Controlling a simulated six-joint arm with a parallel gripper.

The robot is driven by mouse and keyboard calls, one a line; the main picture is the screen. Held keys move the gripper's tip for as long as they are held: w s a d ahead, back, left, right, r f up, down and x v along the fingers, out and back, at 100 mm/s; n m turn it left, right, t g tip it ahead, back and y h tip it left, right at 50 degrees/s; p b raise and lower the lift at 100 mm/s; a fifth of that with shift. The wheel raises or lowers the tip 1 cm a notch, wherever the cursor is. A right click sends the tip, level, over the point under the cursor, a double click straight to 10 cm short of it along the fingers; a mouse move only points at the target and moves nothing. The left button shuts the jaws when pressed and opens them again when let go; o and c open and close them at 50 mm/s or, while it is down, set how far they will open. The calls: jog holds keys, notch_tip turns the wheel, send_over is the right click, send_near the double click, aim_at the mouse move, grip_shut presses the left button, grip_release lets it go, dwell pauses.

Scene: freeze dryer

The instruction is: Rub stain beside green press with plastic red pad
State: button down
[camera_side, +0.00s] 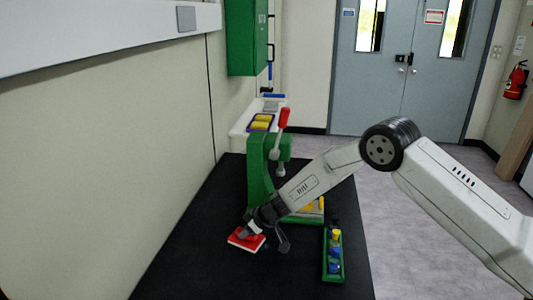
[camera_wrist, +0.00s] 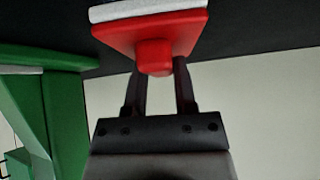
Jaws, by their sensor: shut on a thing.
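My gripper (camera_side: 262,226) is shut on the red pad (camera_side: 240,241) and holds it at or just above the black bench top. In the wrist view my gripper (camera_wrist: 160,75) grips the red knob under the pad's red plate (camera_wrist: 150,32), and a pale layer shows on its far face. The green press (camera_side: 258,180) with a red-tipped lever stands just behind the pad; its green side also shows at the left of the wrist view (camera_wrist: 66,125). I see no stain; it may be hidden under the pad or my gripper.
A green tray (camera_side: 333,275) with yellow and blue items lies on the bench (camera_side: 185,255) at the right. A wall runs along the left. A white surface with a yellow-filled tray (camera_side: 262,121) is behind the press. The bench front left is clear.

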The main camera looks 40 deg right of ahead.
aim_at(264, 238)
jog(key=shift+s+d, duration=2.5)
notch_tip(264, 238, up, 8)
jog(key=shift+w+a, duration=0.1)
jog(key=shift+a, duration=0.05)
